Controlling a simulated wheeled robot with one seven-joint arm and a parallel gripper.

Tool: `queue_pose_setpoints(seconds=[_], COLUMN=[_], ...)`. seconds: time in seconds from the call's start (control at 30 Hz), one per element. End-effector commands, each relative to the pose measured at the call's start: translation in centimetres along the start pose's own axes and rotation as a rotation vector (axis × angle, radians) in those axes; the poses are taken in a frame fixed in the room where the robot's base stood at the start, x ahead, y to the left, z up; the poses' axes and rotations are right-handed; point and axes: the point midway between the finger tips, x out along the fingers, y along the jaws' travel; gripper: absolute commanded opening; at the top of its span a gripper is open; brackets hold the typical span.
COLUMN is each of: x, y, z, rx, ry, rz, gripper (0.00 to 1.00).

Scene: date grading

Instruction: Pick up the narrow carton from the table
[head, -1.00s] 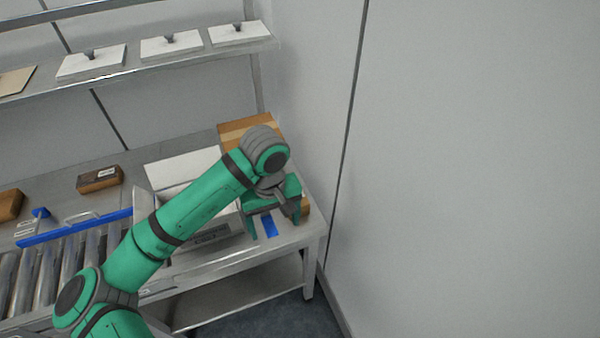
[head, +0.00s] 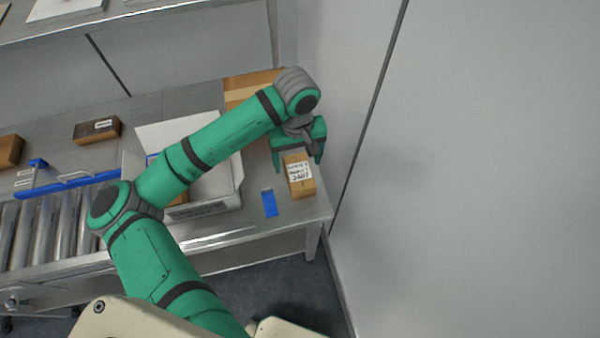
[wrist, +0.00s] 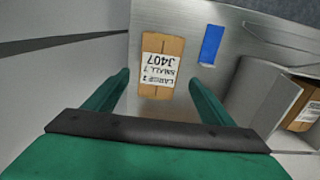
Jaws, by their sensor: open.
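In the wrist view my gripper (wrist: 157,82) has clear space on both sides of the carton. I cannot tell how high the fingers are above it.
A blue strip (head: 269,203) lies on the table left of the carton. An open white box (head: 228,184) with a brown carton inside (wrist: 306,108) stands further left. A larger brown box (head: 240,86) is behind my arm. The wall (head: 350,140) is close on the right.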

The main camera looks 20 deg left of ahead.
Motion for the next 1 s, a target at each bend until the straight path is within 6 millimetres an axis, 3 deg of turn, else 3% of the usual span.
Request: queue_pose_setpoints(seconds=[0.17,0.5,0.8,1.0], x=[1.0,5.2,5.6,5.6], y=[0.1,0.6,0.5,0.4], z=[0.1,0.7,0.7,0.6], rx=[0.001,0.006,0.004,0.002], ry=[0.001,-0.001,0.000,0.000], rz=[0.000,-0.001,0.001,0.000], gripper=[0.77,0.77,0.77,0.29])
